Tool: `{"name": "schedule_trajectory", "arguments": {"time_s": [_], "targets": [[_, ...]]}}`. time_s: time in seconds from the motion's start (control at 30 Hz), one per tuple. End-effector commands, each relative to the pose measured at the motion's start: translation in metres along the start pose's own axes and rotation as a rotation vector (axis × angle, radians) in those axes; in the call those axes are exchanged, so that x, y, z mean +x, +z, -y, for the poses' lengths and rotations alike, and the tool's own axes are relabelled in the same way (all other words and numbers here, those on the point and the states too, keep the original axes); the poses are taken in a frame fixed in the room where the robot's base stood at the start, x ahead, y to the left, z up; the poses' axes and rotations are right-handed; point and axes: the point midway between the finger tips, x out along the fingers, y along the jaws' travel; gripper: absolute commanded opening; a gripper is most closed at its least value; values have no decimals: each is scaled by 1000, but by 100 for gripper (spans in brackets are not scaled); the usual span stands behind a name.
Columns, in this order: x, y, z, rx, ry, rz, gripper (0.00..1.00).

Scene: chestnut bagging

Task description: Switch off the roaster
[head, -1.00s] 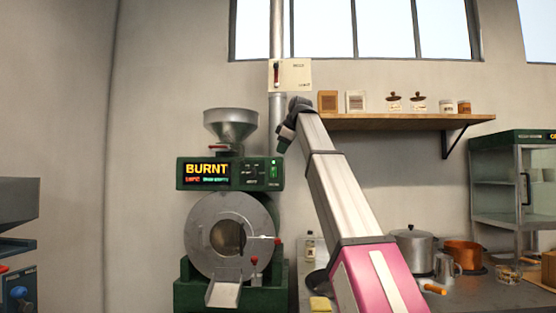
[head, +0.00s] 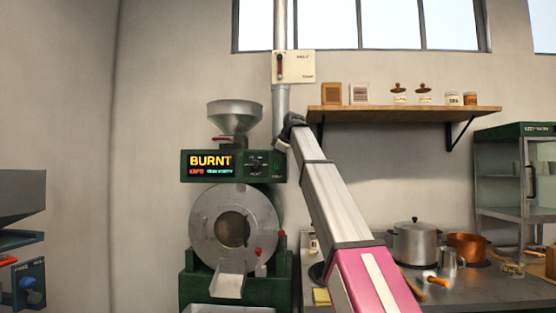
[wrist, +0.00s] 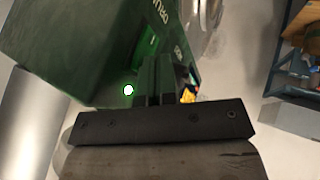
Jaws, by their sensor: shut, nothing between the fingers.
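The green roaster (head: 232,228) stands against the wall in the head view, with a steel hopper on top. Its control box (head: 186,175) shows BURNT in yellow on a lit display (head: 210,161). The switch area (head: 277,169) at the box's right end looks dark green in the head view. In the wrist view, a small round lamp (wrist: 128,90) glows on the green housing (wrist: 75,45). My gripper (wrist: 154,80) is shut and empty, its fingertips at the housing beside the lamp. I cannot tell whether they touch it. In the head view the fingers are hard to make out.
A wall panel with a red handle (head: 294,67) is above the box, beside the flue pipe. A shelf (head: 400,115) with jars is right of my arm. A counter with a pot (head: 415,245) and a copper pan (head: 467,246) is at lower right.

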Motion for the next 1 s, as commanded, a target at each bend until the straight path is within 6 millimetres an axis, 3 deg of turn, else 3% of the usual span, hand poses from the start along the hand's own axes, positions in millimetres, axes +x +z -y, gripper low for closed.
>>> {"name": "schedule_trajectory", "arguments": {"time_s": [0.67,1.0], "targets": [[2,-1,-8,0,1,0,0],[-7,-6,-14,-1,2,0,0]]}}
